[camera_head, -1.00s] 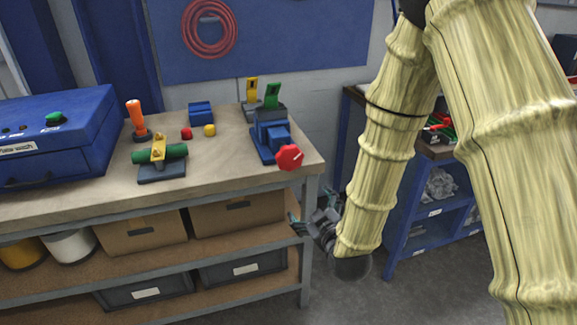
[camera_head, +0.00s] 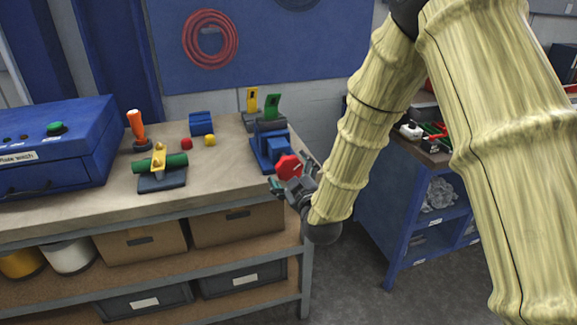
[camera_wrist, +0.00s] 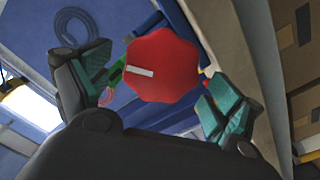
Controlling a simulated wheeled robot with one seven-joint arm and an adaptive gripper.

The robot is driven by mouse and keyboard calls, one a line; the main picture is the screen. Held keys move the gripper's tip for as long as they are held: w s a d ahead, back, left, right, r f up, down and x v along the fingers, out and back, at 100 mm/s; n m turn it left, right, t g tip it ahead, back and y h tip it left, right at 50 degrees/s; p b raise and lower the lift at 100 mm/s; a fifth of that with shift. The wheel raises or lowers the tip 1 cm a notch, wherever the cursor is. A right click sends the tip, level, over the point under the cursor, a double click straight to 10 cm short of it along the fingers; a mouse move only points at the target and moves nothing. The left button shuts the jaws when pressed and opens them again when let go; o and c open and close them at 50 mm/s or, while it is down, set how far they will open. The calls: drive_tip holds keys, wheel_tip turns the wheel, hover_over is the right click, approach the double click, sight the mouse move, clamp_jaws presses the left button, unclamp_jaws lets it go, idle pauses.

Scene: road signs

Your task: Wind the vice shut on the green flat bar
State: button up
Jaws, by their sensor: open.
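The blue vice (camera_head: 268,146) stands at the right end of the workbench in the head view. Its red knob (camera_head: 288,167) faces the bench's front right corner; in the wrist view the knob (camera_wrist: 163,66) is large, with a white mark on its face. The green flat bar (camera_head: 271,104) stands upright at the vice's top; whether the jaws touch it I cannot tell. My gripper (camera_head: 290,187) is open at the knob, and in the wrist view its teal-padded fingers (camera_wrist: 158,92) lie on either side of it. Contact with the knob does not show.
A yellow upright piece (camera_head: 252,101) stands just behind the vice. A green cylinder in a yellow clamp (camera_head: 160,162), an orange-handled lever (camera_head: 136,127), a blue block (camera_head: 201,123) and red and yellow knobs are farther left. A blue shelf unit (camera_head: 400,240) stands right of the bench.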

drive_tip(key=shift+x, duration=1)
drive_tip(key=shift+c, duration=0.4)
drive_tip(key=c, duration=0.9)
drive_tip(key=shift+c, duration=0.2)
drive_tip(key=shift+f, duration=0.1)
